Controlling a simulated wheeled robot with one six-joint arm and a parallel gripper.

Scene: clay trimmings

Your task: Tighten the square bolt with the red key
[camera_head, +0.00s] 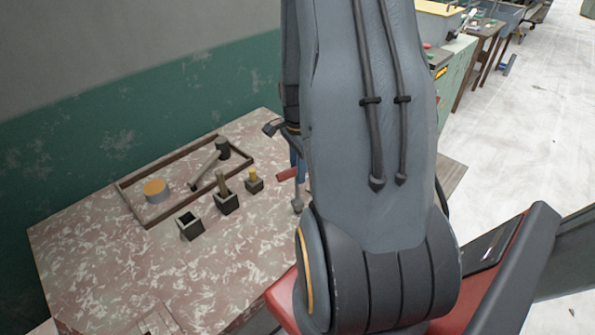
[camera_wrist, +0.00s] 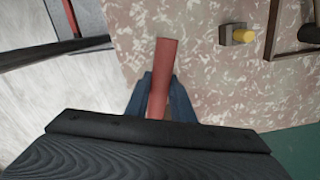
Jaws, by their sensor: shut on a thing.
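My gripper (camera_wrist: 160,90) is shut on the red key (camera_wrist: 167,55), a flat red bar gripped between two blue fingers in the wrist view. The key points away from the gripper, over the mottled table (camera_wrist: 195,75). In the head view my arm hides most of the gripper; the red key (camera_head: 286,174) shows just left of the arm, near the table's right edge. I cannot pick out the square bolt in either view.
Three small dark square blocks stand on the table: one with a yellow peg (camera_head: 253,181), one with a wooden peg (camera_head: 226,202), one hollow (camera_head: 190,225). Behind them a framed tray (camera_head: 130,203) holds a mallet (camera_head: 222,148) and an orange-topped tin (camera_head: 156,190). The front-left tabletop is mostly clear.

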